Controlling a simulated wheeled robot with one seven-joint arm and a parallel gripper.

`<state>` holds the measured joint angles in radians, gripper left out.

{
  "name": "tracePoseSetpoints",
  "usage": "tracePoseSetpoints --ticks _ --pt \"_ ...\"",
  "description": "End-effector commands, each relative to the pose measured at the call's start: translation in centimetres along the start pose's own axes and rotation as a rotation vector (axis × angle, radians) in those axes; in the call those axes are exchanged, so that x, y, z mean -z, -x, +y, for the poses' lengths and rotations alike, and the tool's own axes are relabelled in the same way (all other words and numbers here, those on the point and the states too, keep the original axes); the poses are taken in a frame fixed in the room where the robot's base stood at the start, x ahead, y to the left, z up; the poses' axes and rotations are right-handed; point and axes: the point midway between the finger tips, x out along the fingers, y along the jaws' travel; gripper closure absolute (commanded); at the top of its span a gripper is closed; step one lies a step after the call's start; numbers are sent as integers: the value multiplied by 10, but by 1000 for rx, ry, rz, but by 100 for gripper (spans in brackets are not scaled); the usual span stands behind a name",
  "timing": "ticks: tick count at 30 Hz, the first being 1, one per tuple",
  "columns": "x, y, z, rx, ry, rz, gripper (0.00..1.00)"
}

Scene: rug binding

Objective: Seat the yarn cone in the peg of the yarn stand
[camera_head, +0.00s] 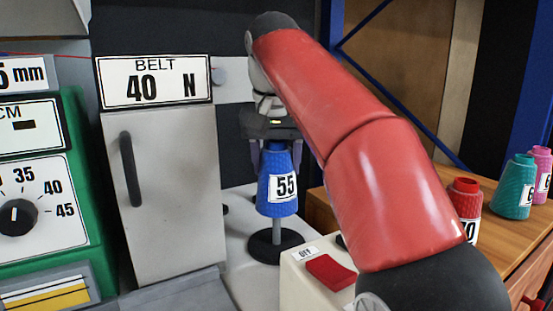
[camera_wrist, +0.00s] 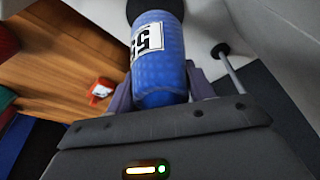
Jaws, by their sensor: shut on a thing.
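The blue yarn cone (camera_head: 277,188), labelled 55, is upright in the head view. My gripper (camera_head: 276,158) is shut on its upper part from above. The yarn stand has a round black base (camera_head: 263,247) and a thin grey peg (camera_head: 277,229). The peg shows in the gap between the cone's lower end and the base, in line with the cone. I cannot tell how much of the peg is inside the cone. In the wrist view the cone (camera_wrist: 158,60) sits between the fingers of my gripper (camera_wrist: 160,92), with a black part (camera_wrist: 155,8) beyond its far end.
A pale box with a red button (camera_head: 331,271) stands right of the stand. A grey cabinet (camera_head: 165,190) is on the left. Red (camera_head: 466,200), teal (camera_head: 514,188) and pink (camera_head: 543,170) cones stand on a wooden surface (camera_head: 500,255). A thin rod (camera_wrist: 230,68) shows in the wrist view.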

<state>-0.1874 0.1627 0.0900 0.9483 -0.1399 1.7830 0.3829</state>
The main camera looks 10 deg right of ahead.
Motion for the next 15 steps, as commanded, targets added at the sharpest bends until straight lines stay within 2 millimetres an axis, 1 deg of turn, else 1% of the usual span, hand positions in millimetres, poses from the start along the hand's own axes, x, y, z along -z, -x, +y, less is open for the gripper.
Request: tracePoseSetpoints --ticks 15 --pt "-4 -13 0 0 0 1 84"
